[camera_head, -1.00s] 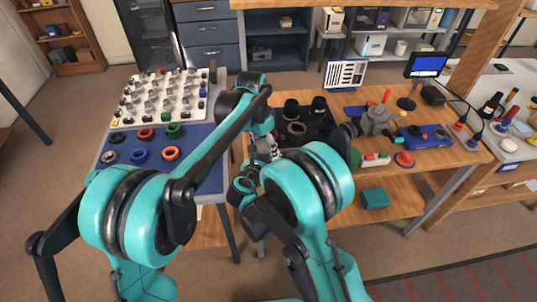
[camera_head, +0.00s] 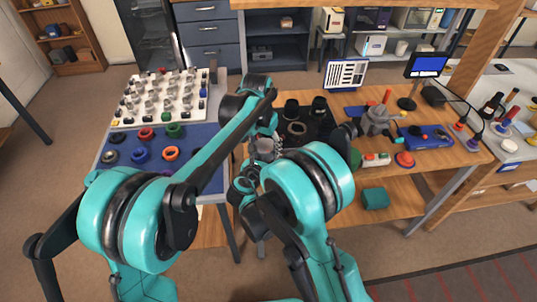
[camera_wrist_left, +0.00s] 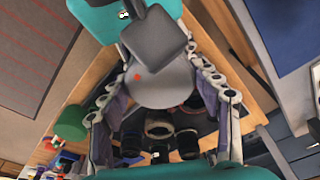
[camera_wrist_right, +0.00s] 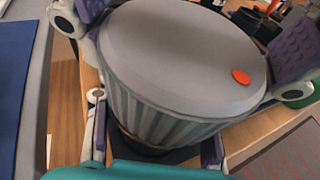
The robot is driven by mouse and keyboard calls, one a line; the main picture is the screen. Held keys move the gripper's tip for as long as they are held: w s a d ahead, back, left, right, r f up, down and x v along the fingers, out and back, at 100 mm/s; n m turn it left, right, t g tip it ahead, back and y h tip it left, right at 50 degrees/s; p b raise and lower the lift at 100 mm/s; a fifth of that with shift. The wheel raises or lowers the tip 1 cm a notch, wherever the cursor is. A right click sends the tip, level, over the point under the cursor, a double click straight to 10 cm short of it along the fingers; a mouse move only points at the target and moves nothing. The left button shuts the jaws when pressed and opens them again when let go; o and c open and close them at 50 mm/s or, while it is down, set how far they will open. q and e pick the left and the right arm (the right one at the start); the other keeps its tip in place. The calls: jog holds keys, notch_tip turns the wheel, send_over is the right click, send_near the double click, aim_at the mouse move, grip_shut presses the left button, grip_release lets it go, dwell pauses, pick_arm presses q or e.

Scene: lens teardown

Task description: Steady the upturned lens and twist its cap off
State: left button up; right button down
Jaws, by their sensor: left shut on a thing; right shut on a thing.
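The upturned lens shows its grey round end cap (camera_wrist_right: 185,55) large in the right wrist view, with an orange dot on top and ribbed sides. In the left wrist view the grey cap (camera_wrist_left: 165,85) lies between the finger pads of my left gripper (camera_wrist_left: 165,95), partly covered by a dark block. My right gripper (camera_wrist_right: 185,45) has purple pads on opposite sides of the cap. In the head view my left gripper (camera_head: 266,138) is at the lens, above my right wrist. Both grippers are shut on it. The lower lens body is mostly hidden.
A black mat (camera_head: 320,130) with dark rings lies on the wooden bench behind the lens. A blue mat (camera_head: 190,150) with coloured rings lies on the left table, beside a white pegboard tray (camera_head: 160,98). A grey device (camera_head: 376,120) and a blue box (camera_head: 425,137) stand to the right.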

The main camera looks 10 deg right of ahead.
jog(key=shift+a, duration=0.1)
pick_arm(q)
jog(key=shift+n, duration=0.6)
jog(key=shift+r, duration=1.05)
jog(key=shift+r, duration=2.45)
pick_arm(e)
jog(key=c, duration=0.6)
grip_release()
